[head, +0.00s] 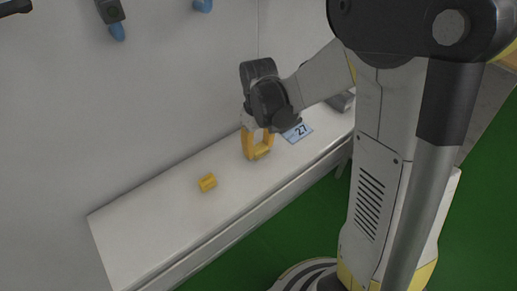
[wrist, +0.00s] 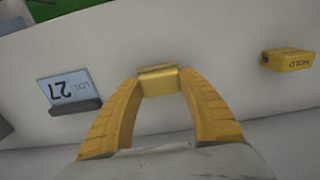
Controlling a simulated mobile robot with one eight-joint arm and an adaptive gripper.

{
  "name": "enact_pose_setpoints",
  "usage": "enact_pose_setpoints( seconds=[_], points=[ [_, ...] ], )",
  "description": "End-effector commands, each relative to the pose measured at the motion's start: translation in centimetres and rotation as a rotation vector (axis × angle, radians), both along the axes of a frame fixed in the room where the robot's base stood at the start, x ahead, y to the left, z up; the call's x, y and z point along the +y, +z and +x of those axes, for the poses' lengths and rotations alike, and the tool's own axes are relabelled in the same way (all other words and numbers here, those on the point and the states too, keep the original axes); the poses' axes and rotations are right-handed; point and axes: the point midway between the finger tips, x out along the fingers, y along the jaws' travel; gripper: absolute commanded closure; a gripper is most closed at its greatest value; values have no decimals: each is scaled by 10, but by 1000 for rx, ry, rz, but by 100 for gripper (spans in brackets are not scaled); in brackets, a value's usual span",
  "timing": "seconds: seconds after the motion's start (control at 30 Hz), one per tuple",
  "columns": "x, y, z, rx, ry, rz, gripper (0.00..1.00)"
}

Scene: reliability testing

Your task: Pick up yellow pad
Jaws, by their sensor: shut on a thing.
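My gripper (head: 257,148) has yellow fingers and points down over the white bench. It is shut on a small yellow pad (wrist: 158,82), which sits between the fingertips in the wrist view. In the head view the pad (head: 262,152) shows low between the fingertips, at or just above the bench top; I cannot tell whether it touches. A second yellow block (head: 207,183) lies on the bench to the left of my gripper. It also shows at the right of the wrist view (wrist: 289,60), with dark lettering on its side, apart from the fingers.
The white bench (head: 150,225) runs along a grey wall and is clear at its left end. A light blue card marked 27 (head: 298,132) stands to the right of my gripper. A grey object (head: 343,102) is farther right. Green floor (head: 300,225) lies in front.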

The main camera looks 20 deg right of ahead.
Motion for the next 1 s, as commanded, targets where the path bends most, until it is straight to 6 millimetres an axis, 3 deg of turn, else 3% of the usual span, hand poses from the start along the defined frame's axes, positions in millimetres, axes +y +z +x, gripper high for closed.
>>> enact_pose_setpoints(
  seconds=[0.17,0.53,0.7,1.0],
  points=[
    [-2,35,-1,0,-1,0,79],
    [-86,82,-10,0,-5,0,79],
    [-108,94,-12,0,-2,0,79],
    [-116,98,-13,0,0,0,79]
  ],
)
